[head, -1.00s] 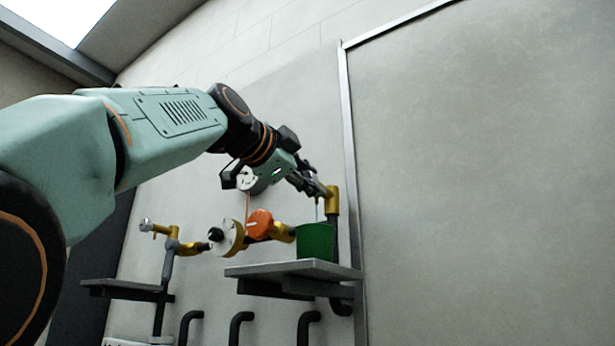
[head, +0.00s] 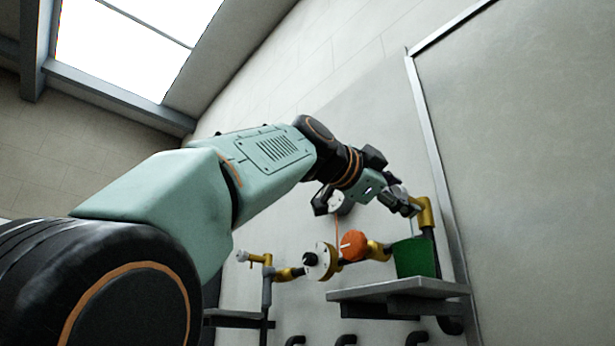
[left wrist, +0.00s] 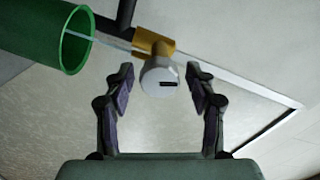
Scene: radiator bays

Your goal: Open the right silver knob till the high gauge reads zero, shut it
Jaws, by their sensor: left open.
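The right silver knob (left wrist: 160,80), a pale round cap with a dark slot, sits on a brass fitting (left wrist: 153,40) in the left wrist view. My left gripper (left wrist: 160,75) is open, with one finger on each side of the knob and a visible gap at both. In the head view the left gripper (head: 408,206) is beside the brass elbow (head: 425,212). A thin pale stream (left wrist: 108,43) runs from the fitting into a green bucket (head: 415,258). The high gauge (head: 342,203) is partly hidden by my wrist; its reading is not legible. My right gripper is not in view.
An orange knob (head: 353,245) and a white disc (head: 323,262) sit on the brass pipe left of the bucket. A second silver knob (head: 242,255) is further left. The bucket stands on a grey shelf (head: 365,292). A metal wall frame (head: 430,140) rises at right.

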